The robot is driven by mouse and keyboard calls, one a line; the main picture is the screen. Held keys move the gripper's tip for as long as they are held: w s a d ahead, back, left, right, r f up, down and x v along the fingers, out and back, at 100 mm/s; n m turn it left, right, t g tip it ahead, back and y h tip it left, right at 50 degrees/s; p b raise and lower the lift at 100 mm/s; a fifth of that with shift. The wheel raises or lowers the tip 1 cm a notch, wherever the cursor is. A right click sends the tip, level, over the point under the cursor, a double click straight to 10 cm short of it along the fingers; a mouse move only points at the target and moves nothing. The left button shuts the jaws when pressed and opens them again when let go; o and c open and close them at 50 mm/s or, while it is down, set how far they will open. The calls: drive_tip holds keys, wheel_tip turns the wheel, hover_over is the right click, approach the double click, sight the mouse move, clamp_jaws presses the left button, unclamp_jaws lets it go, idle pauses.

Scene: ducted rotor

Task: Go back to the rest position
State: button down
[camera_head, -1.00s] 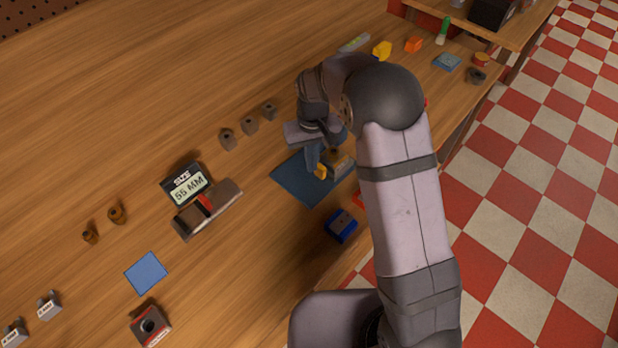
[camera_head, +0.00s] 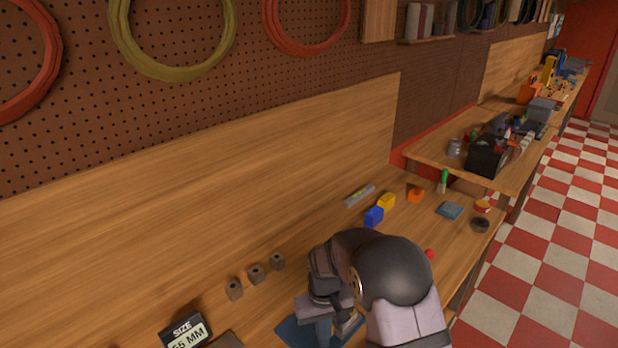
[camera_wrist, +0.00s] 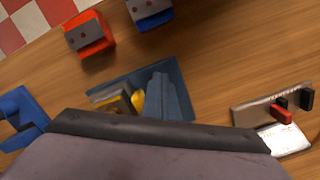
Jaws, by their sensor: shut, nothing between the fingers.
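My gripper (camera_head: 324,332) is low over the blue mat (camera_head: 291,331) on the wooden bench, its fingers pointing down. In the wrist view its grey-blue fingers (camera_wrist: 162,97) are together, with nothing between them, in front of the mat (camera_wrist: 176,67). A grey and yellow part (camera_wrist: 113,101) lies on the mat beside the fingers. It shows partly behind my gripper in the head view (camera_head: 347,326). Whether the fingers touch the mat or the part I cannot tell.
Small brown blocks (camera_head: 256,275) stand left of my arm. A size display (camera_head: 187,332) is at the lower left. Blue (camera_head: 374,216), yellow (camera_head: 387,201) and orange (camera_head: 416,195) blocks lie behind. The wrist view shows a red-and-grey block (camera_wrist: 89,36). The bench's back left is clear.

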drive_tip(key=shift+g, duration=0.7)
drive_tip(key=s, duration=0.2)
drive_tip(key=s+d+f, duration=0.1)
drive_tip(key=s, duration=0.2)
drive_tip(key=s+d, duration=0.1)
drive_tip(key=s, duration=0.2)
drive_tip(key=shift+d+f, duration=0.15)
drive_tip(key=shift+f, duration=0.05)
drive_tip(key=s+d+r+m, duration=0.1)
drive_tip(key=s+d+r, duration=0.15)
drive_tip(key=s, duration=0.35)
drive_tip(key=s+d+r, duration=0.2)
drive_tip(key=s+d, duration=0.1)
drive_tip(key=s, duration=0.3)
drive_tip(key=d+r, duration=0.1)
drive_tip(key=d+r+m+t+b, duration=0.2)
drive_tip(key=r, duration=0.1)
drive_tip(key=shift+w+d+r, duration=0.1)
drive_tip(key=shift+w+d, duration=0.1)
drive_tip(key=shift+w, duration=0.1)
